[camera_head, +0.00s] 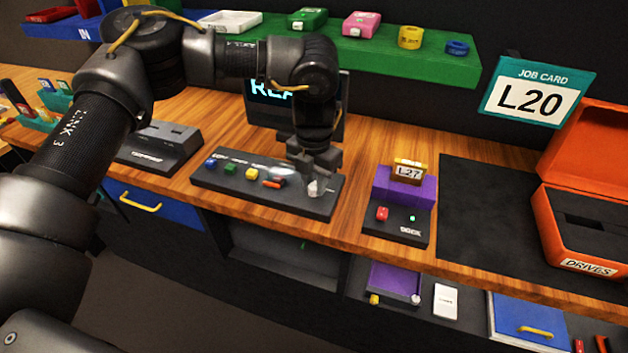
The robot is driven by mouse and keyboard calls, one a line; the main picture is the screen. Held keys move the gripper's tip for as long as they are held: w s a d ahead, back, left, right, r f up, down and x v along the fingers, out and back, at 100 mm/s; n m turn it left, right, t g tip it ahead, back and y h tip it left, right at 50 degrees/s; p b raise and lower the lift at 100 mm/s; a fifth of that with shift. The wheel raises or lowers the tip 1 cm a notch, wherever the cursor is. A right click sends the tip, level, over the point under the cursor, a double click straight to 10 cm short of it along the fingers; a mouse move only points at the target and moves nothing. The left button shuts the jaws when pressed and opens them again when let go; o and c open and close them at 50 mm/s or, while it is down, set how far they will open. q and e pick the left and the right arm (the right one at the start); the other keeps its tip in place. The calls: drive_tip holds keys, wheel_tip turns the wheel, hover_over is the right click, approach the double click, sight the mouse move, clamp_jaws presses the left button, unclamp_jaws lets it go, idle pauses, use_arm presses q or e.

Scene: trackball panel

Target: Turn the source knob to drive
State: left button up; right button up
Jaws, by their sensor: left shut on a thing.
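A dark control panel (296,204) lies on the wooden bench, with blue, green and yellow buttons, a red-orange piece and a pale round piece, likely the trackball, in its top. At its right end is a small light grey knob (318,188), partly hidden by my gripper. My left gripper (316,178) reaches down from above and is shut on this knob. Its pointing direction and the source labels are too small to read. A screen (265,105) behind my arm shows letters beginning "RE"; the rest is covered. My right gripper is not in view.
A purple and black dock (405,212) with an "L27" drive (408,172) stands right of the panel. Further right are a dark mat (480,215) and an open orange case (585,210). A job card (537,90) reads "L20". A green shelf (400,62) hangs behind.

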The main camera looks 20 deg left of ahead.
sight(314, 186)
use_arm(q)
drive_tip(key=shift+w+r, duration=0.1)
idle(0.3)
drive_tip(key=o, duration=0.8)
drive_tip(key=shift+o, duration=0.9)
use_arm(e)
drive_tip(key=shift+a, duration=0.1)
use_arm(q)
wheel_tip(314, 186, up, 11)
drive_tip(key=b, duration=0.1)
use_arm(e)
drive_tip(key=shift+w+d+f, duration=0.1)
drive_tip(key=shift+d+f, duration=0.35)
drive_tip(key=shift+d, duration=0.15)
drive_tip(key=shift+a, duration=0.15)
